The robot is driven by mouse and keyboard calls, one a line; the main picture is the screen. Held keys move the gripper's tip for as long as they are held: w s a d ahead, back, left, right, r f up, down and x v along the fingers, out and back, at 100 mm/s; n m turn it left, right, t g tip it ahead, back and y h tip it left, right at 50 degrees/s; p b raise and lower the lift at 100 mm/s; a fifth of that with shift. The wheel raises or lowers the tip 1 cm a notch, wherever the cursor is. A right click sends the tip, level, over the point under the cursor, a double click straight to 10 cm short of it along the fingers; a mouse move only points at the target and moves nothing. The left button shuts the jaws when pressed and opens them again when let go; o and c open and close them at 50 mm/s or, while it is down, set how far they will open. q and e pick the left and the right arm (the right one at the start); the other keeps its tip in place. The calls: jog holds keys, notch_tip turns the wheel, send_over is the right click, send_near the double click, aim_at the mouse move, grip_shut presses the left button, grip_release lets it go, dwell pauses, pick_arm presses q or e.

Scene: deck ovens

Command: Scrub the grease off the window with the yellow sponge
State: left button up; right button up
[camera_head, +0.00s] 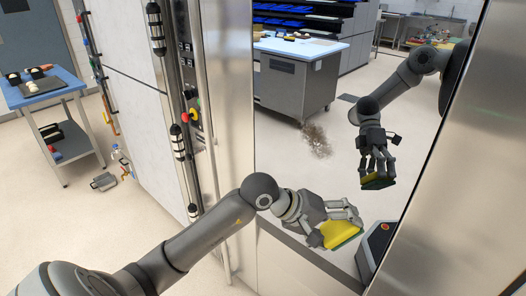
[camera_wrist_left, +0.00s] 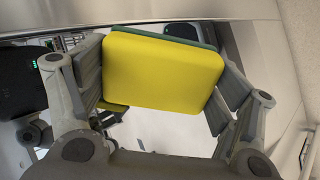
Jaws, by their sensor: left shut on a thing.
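The window (camera_head: 285,165) is a tall, mirror-like pane in a steel frame, and it reflects the room. My left gripper (camera_head: 338,224) is shut on the yellow sponge (camera_head: 343,234), which has a green layer on one side. In the left wrist view the sponge (camera_wrist_left: 160,70) sits between the fingers, its yellow face toward the camera. The sponge is below and right of the smear. A gap between it and its reflection suggests it is apart from the glass. My right gripper is not in view.
A long vertical bar (camera_head: 207,140) and a strip of knobs and switches (camera_head: 187,100) stand left of the pane. A blue-topped cart (camera_head: 70,82) with trays stands at the far left. The floor between is mostly free.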

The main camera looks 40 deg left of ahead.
pick_arm(q)
jog(key=w+a+r+n+t+y, duration=0.1)
jog(key=w+a+r+n+t, duration=0.15)
jog(key=a, duration=0.25)
jog(key=w+a+r+n+t+y, duration=0.1)
jog(key=a+r+n+t, duration=0.1)
jog(key=a+r+t, duration=0.3)
jog(key=n+t+y, duration=0.3)
jog(key=n+y, duration=0.1)
send_near(291, 135)
jog(key=shift+w+d+p, duration=0.15)
jog(key=shift+w+p, duration=0.45)
jog(key=shift+w, duration=1.65)
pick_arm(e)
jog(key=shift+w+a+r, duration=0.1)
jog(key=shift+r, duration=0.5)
pick_arm(q)
jog(key=shift+w, duration=0.1)
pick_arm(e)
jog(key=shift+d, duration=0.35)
pick_arm(q)
jog(key=shift+w+d+m, duration=0.1)
jog(key=shift+w+m, duration=0.15)
jog(key=shift+w, duration=0.65)
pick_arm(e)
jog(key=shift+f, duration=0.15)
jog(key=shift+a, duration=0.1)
